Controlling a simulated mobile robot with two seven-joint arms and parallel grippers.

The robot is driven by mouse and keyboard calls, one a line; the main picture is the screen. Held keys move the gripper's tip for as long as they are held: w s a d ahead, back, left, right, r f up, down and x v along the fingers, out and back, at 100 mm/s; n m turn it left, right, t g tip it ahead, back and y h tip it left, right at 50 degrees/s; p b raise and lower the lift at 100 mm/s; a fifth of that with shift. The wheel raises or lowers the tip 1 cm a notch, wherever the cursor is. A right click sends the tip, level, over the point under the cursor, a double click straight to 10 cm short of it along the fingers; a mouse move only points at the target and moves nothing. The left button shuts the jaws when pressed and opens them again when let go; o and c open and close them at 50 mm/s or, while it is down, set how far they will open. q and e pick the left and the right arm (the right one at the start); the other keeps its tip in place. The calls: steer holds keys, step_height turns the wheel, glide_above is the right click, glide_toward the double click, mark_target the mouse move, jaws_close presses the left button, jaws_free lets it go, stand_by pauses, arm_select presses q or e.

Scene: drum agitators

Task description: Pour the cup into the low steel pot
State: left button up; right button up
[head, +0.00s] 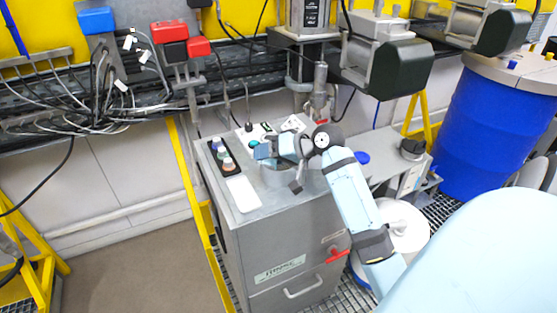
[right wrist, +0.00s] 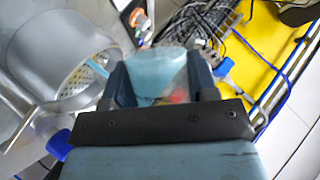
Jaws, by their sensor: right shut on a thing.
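My right gripper (head: 268,150) is above the steel cabinet, over or close beside the low steel pot (head: 273,178). In the right wrist view its two dark fingers (right wrist: 163,85) are shut on a translucent pale-blue cup (right wrist: 160,72). In the head view the cup is small and mostly hidden by the gripper. I cannot tell its exact tilt or what is in it. The pot also shows in the right wrist view (right wrist: 42,60), large and open, to the left of the cup and apart from it. My left gripper is not in view.
A dark tray (head: 222,170) with several small bottles and a white sheet (head: 243,194) lie left of the pot. A steel agitator (head: 319,88) stands behind it. A blue drum (head: 497,125) is at the right. Cables hang along the wall.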

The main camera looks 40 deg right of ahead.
steer(key=shift+s+a+r, duration=0.1)
steer(key=shift+a+r, duration=0.05)
stand_by(0.3)
steer(key=shift+r, duration=0.1)
steer(key=shift+m+y, duration=0.3)
steer(key=shift+r, duration=0.15)
stand_by(0.5)
steer(key=shift+m, duration=0.3)
